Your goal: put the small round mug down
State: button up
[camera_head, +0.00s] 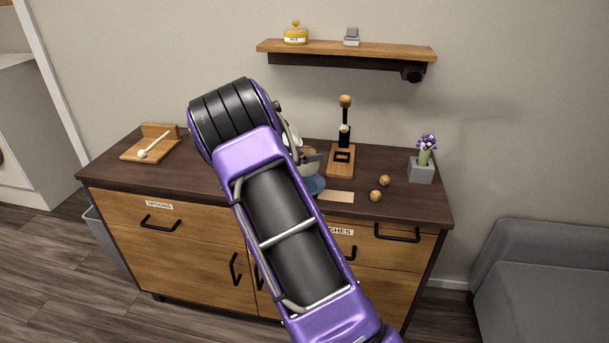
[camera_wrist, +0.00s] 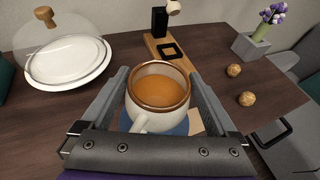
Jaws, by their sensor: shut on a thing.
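The small round mug (camera_wrist: 160,107) is cream with a brown rim, and an orange-brown fill shows inside. It is upright between the two fingers of my gripper (camera_wrist: 160,82), which is shut on it. The mug's handle points toward the wrist camera. In the head view the mug (camera_head: 309,166) is partly hidden behind my arm. A blue round mat (camera_head: 315,186) shows below the mug, and part of it also shows in the wrist view (camera_wrist: 182,126). I cannot tell whether the mug touches the mat.
A white plate with a glass dome (camera_wrist: 68,65) stands left of the mug. A wooden stand with a black post (camera_head: 341,160) is behind it. Two small brown balls (camera_head: 384,181) and a grey flower pot (camera_head: 420,170) are on the right. A wooden board (camera_head: 150,150) lies far left.

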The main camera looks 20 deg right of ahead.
aim_at(304, 168)
jog(key=shift+f, duration=2.7)
jog(key=shift+f+b, duration=0.1)
jog(key=shift+b, duration=0.2)
jog(key=shift+f, duration=0.15)
jog(key=o, duration=1.5)
jog(key=shift+r, duration=0.2)
jog(key=shift+s+a+r, duration=0.1)
jog(key=shift+a+r, duration=0.05)
jog(key=shift+a, duration=0.05)
jog(key=v, duration=1.1)
jog(key=shift+s+a, duration=0.2)
jog(key=shift+s, duration=0.05)
